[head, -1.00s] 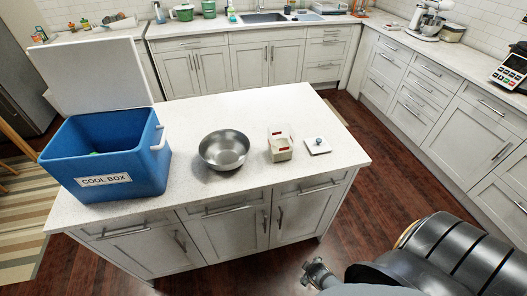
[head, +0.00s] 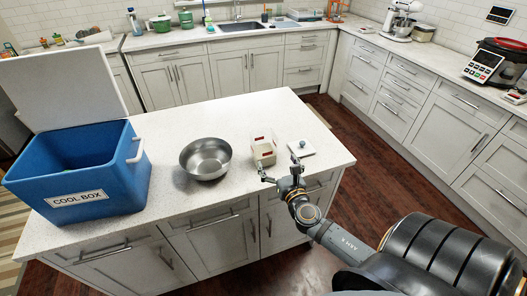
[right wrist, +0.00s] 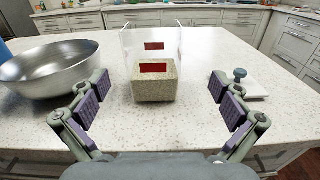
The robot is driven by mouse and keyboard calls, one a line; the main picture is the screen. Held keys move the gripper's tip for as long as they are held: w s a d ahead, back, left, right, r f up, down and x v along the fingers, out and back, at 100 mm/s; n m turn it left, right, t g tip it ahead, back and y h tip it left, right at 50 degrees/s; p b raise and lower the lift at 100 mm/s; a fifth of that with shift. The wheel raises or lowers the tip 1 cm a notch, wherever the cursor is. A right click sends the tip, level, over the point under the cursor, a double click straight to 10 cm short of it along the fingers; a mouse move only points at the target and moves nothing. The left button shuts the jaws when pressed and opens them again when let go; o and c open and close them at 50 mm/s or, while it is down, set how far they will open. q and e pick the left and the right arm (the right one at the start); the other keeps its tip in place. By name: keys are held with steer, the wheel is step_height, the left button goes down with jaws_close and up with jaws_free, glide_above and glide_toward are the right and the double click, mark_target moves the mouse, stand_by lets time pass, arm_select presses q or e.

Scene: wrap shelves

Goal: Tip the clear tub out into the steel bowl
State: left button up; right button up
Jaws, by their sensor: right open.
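The clear tub (head: 263,152) stands upright on the island top, with red labels and a speckled beige filling in its lower part. It also shows in the right wrist view (right wrist: 154,85), straight ahead between my fingers. The steel bowl (head: 205,159) stands to its left, and in the right wrist view the bowl (right wrist: 48,70) is at the left; its inside looks empty in the head view. My right gripper (head: 283,172) is open and empty at the island's front edge, just short of the tub and not touching it. My left gripper is not in view.
A white lid with a blue-grey knob (head: 301,148) lies right of the tub. A blue cool box (head: 75,170) with its lid up stands at the island's left end. The island top (head: 200,115) behind the bowl is clear.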

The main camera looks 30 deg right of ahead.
mark_target(269, 150)
steer(key=shift+a+n, duration=0.2)
steer(key=shift+n, duration=0.2)
steer(key=shift+w+r, duration=0.15)
steer(key=shift+w, duration=0.1)
steer(key=p+x, duration=0.1)
steer(key=x, duration=0.4)
steer(key=shift+a+p+x, duration=0.15)
steer(key=shift+p+x, duration=0.15)
steer(key=shift+x, duration=1.05)
steer(key=shift+a+p+x, duration=0.1)
steer(key=shift+p+x, duration=0.2)
steer(key=shift+x, duration=1.05)
steer(key=shift+s, duration=0.15)
steer(key=c, duration=1.5)
